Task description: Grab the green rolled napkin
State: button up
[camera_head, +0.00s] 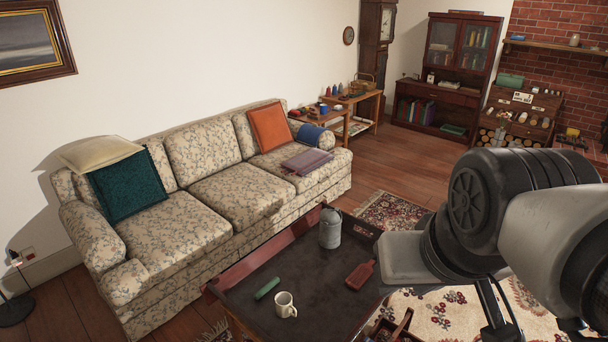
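The green rolled napkin (267,288) lies on the dark-topped coffee table (243,287) in front of the sofa. It is a short green cylinder on its side, left of and slightly behind a cream mug (286,305), with a small gap between them. Nothing covers it. My arm fills the right side of the head view, right of the napkin and partly over the table's right side. My gripper cannot be made out in this view, so whether it is open or shut does not show.
A grey metal can (330,231) and a red paddle-shaped board (360,275) also stand or lie on the table. The table has a raised reddish rim at the back left. A floral sofa (213,201) stands close behind it. A patterned rug (392,211) lies to the right.

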aim_at(276, 280)
jog(key=i+j+z, duration=0.15)
jog(key=j+z, duration=0.3)
jog(key=i+j+z, duration=0.1)
jog(key=j+z, duration=0.7)
jog(key=j, duration=1.45)
jog(key=k+j, duration=0.1)
jog(key=j, duration=0.6)
jog(key=k+j+z, duration=0.1)
jog(key=j, duration=0.65)
